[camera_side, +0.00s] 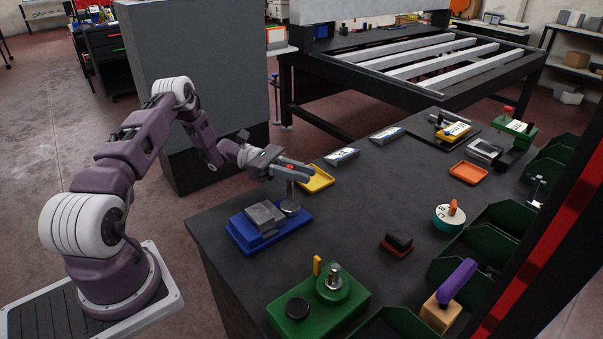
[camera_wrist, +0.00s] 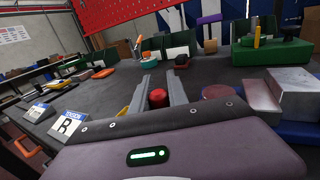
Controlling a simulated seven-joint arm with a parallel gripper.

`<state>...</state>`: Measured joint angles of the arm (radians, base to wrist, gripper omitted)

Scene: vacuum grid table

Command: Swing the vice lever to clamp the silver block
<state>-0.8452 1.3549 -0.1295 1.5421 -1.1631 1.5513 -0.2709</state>
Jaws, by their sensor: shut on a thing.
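The vice has a blue base (camera_side: 243,236) near the table's near-left edge. The silver block (camera_side: 264,217) sits on it, beside a round metal disc (camera_side: 290,207) with an upright post. My gripper (camera_side: 302,170) is level above the disc, its fingers on either side of the lever's red knob (camera_side: 290,167). In the wrist view the red knob (camera_wrist: 158,97) lies between the two fingers, and the silver block (camera_wrist: 296,80) is to the right. The fingers hide much of the lever, and I cannot tell whether the jaws touch the block.
A yellow tray (camera_side: 318,178) lies just behind my gripper. A green fixture (camera_side: 335,310) with a black knob stands in front of the vice. A black-and-red block (camera_side: 397,245) and a teal dial (camera_side: 450,217) are to the right. The table's middle is mostly clear.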

